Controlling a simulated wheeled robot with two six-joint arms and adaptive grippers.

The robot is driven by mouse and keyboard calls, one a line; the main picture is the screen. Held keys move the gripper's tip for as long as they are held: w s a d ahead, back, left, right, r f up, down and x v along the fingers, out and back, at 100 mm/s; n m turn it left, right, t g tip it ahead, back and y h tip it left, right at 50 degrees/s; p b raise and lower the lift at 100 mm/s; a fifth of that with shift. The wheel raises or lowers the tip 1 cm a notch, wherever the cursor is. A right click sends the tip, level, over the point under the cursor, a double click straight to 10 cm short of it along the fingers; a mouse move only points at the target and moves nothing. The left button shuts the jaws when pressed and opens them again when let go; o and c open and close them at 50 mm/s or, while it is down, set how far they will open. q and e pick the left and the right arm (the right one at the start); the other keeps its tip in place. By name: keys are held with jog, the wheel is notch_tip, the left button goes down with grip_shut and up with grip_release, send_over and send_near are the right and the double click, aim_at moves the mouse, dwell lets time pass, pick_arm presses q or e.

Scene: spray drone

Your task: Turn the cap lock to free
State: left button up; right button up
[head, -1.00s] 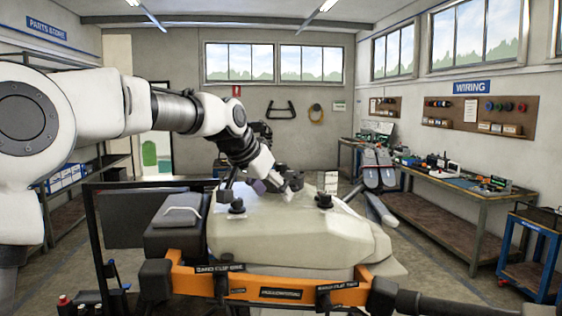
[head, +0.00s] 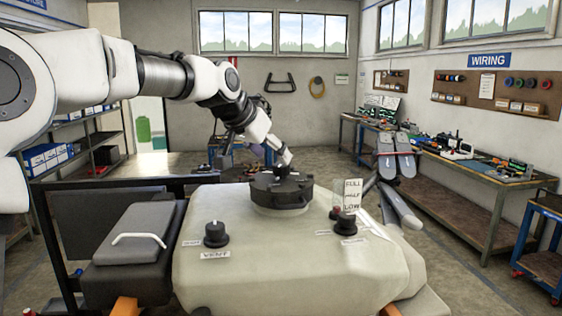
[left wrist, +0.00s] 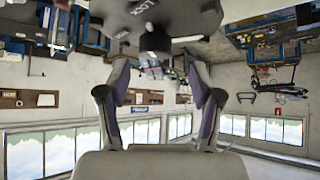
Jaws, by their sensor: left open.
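The round black cap (head: 281,190) sits on top of the pale tank (head: 290,270), towards its far side. A small block or lever stands on the cap, partly covered by my gripper. My left gripper (head: 284,160) is over the cap from behind and left; whether it touches cannot be told. A dark part of the cap (left wrist: 150,17), with pale lettering, shows upside down at the top edge, beyond the fingertips. My right gripper is not in view.
Two black knobs stand on the tank, one by the VENT label (head: 216,234) and one at the right (head: 345,223). A FULL/HALF/LOW plate (head: 353,194) stands beside the right knob. Folded grey arms (head: 396,165) rise at the right. A workbench (head: 470,180) lies beyond.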

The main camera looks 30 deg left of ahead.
aim_at(280, 165)
pick_arm(q)
jog(key=shift+w+d+f+p, duration=0.3)
jog(key=shift+d+f+p, duration=0.25)
jog(key=shift+d+p, duration=0.2)
jog(key=w+f, duration=0.3)
jog(key=shift+w+a, duration=0.2)
jog(key=shift+a, duration=0.15)
jog(key=shift+w+a+f, duration=0.1)
jog(key=shift+w, duration=0.05)
jog(key=shift+s+d+r, duration=0.2)
jog(key=shift+s+r, duration=0.1)
jog(key=shift+s, duration=0.15)
jog(key=c, duration=0.5)
jog(key=shift+s+r, duration=0.1)
jog(key=shift+s, duration=0.1)
jog(key=c, duration=0.6)
jog(key=shift+c, duration=0.2)
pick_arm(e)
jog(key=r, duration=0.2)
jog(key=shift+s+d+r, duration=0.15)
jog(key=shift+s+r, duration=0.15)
